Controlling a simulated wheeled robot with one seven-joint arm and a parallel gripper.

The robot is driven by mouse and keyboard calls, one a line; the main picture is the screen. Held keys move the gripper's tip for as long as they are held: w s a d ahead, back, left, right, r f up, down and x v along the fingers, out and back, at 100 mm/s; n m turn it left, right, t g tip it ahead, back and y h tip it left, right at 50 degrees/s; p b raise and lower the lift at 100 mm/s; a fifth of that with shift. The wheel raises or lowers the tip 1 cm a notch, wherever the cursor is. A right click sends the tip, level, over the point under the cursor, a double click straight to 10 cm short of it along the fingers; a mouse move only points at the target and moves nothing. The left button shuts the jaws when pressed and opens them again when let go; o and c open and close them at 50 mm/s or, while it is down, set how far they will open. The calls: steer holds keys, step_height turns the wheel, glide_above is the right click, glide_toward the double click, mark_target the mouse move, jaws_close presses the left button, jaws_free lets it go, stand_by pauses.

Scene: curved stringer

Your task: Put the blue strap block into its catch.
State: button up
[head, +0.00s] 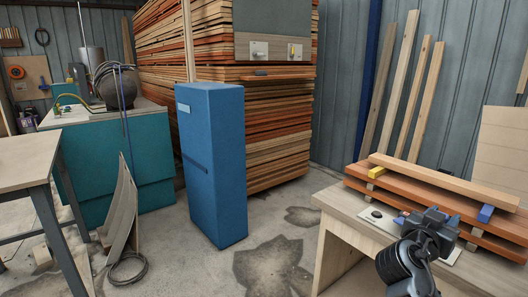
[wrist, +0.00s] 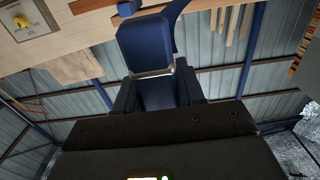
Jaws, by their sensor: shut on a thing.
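My gripper (head: 418,222) is over the workbench at the right in the head view. It is shut on the blue strap block (wrist: 150,45), a dark blue piece beyond the dark gripper body in the wrist view. A small blue part (head: 399,220) shows beside the gripper in the head view. A blue strap-like piece (wrist: 174,12) rises behind the block in the wrist view; I cannot tell whether they touch. Another blue block (head: 486,213) and a yellow block (head: 377,172) sit at the stacked boards. I cannot make out the catch clearly.
The workbench (head: 345,203) carries reddish stacked boards (head: 440,205) and a pale plate with a dark knob (head: 376,213). A tall blue cabinet (head: 212,165) stands on the floor at centre. A plate with a yellow knob (wrist: 22,20) shows in the wrist view.

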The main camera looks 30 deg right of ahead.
steer(key=w+a+f+n+t+y, duration=0.3)
steer(key=w+a+f+n+t, duration=0.15)
steer(key=w+a+t, duration=0.35)
steer(key=w+a+f+n+t+y, duration=0.3)
steer(key=w+a+f+n+t, duration=0.15)
steer(key=a, duration=0.45)
steer(key=a+f+n+t+y, duration=0.1)
steer(key=a+f+n+y, duration=0.1)
steer(key=a+y, duration=0.2)
steer(key=a+f+n+t+y, duration=0.2)
steer(key=a+f+n+y, duration=0.1)
steer(key=a, duration=0.8)
steer(key=w+a+f+n+t+y, duration=0.1)
steer(key=a+f+n+y, duration=0.1)
steer(key=a+y, duration=0.3)
steer(key=a+n, duration=0.1)
steer(key=a, duration=0.2)
steer(key=shift+a+f, duration=0.25)
steer(key=shift+f, duration=0.15)
